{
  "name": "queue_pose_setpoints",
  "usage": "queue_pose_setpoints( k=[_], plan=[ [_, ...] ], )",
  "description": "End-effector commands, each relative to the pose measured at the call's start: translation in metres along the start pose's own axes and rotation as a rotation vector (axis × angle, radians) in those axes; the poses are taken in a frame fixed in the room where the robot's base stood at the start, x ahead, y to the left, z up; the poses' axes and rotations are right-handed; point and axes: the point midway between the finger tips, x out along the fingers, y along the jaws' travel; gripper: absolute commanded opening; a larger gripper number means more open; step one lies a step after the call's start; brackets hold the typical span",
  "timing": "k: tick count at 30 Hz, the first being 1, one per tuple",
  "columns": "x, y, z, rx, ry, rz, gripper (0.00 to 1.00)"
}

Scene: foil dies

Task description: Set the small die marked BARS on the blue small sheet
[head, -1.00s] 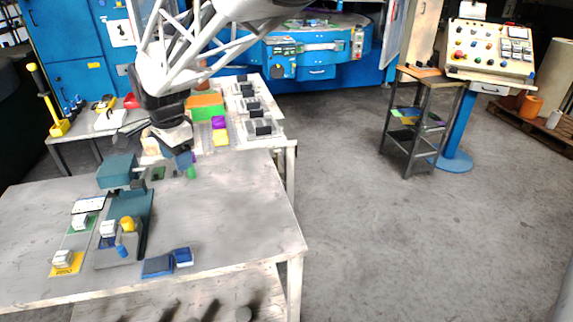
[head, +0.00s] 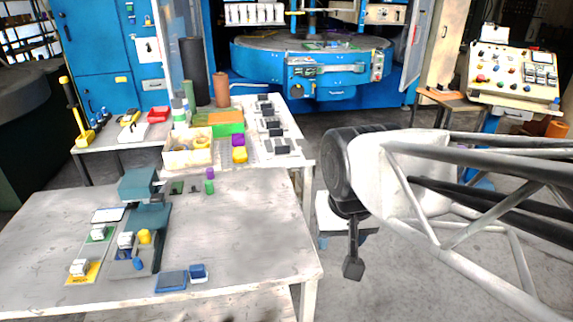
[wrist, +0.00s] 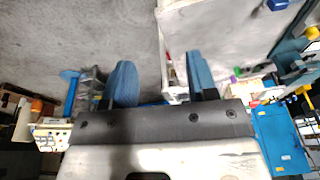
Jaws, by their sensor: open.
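My gripper (head: 353,266) hangs at the right of the near table, over the floor. In the wrist view its two blue fingertips (wrist: 162,82) stand apart with no object between them. Small white blocks, perhaps dies, stand on the near table: one on a green sheet (head: 107,239), one on a yellow sheet (head: 77,280), and one (head: 125,240) over a blue patch (head: 123,254) on the base of the teal press (head: 150,217). Their markings are too small to read, so I cannot tell which says BARS.
A flat blue pad (head: 171,282) and a small blue block (head: 198,270) lie near the table's front edge. The near table's right half (head: 260,220) is clear.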

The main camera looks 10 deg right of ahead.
Motion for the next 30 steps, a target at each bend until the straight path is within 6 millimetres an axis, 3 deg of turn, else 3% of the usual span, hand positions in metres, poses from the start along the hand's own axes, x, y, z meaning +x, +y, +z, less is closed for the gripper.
queue_pose_setpoints(
  k=[3,7,30],
  plan=[
    [0.002,0.011,0.018,-0.053,0.01,0.005,0.53],
    [0.004,0.015,0.027,-0.085,0.013,0.008,0.53],
    [0.004,0.016,0.028,-0.09,0.013,0.009,0.53]
  ],
)
